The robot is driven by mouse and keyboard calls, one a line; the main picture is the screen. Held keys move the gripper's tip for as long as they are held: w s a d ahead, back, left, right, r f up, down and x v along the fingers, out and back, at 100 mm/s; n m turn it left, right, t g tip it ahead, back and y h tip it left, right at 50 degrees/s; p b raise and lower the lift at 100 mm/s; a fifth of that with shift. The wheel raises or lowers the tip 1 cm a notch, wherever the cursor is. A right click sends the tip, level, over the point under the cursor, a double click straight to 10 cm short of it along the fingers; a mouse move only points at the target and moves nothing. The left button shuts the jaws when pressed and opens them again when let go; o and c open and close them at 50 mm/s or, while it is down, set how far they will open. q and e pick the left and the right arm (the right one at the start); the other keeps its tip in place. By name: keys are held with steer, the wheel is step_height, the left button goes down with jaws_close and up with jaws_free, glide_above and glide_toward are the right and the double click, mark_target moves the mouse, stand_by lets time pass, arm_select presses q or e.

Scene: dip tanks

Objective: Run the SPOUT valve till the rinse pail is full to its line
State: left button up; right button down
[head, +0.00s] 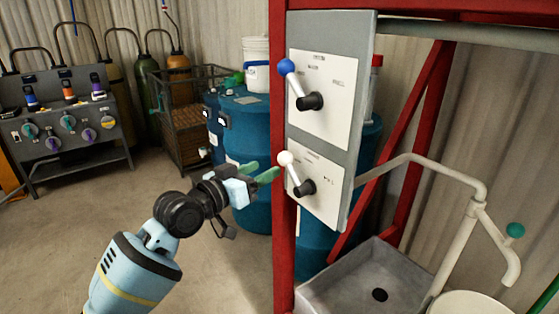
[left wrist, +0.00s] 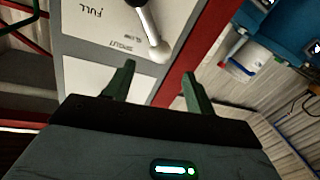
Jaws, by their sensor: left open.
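The lower valve plate (head: 322,203) on the grey panel has a white-ball lever (head: 290,167) that points up and left from its black hub. The white lever (left wrist: 153,30) also shows in the left wrist view, beside printed words including FULL and SLOW. My left gripper (head: 264,173) is open and empty, just left of the white ball, its green fingers apart from it. A cream spout pipe (head: 473,213) bends down at the right. A white pail (head: 470,305) is cut off at the bottom edge; its line and water level are hidden. My right gripper is out of view.
An upper plate (head: 325,75) carries a blue-ball lever (head: 287,68). A red post (head: 281,225) stands left of the panel. A grey sink (head: 345,284) sits below. Blue drums (head: 244,110) stand behind.

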mark_target(280, 161)
arm_select(q)
steer(key=shift+x, duration=3.55)
jaws_close()
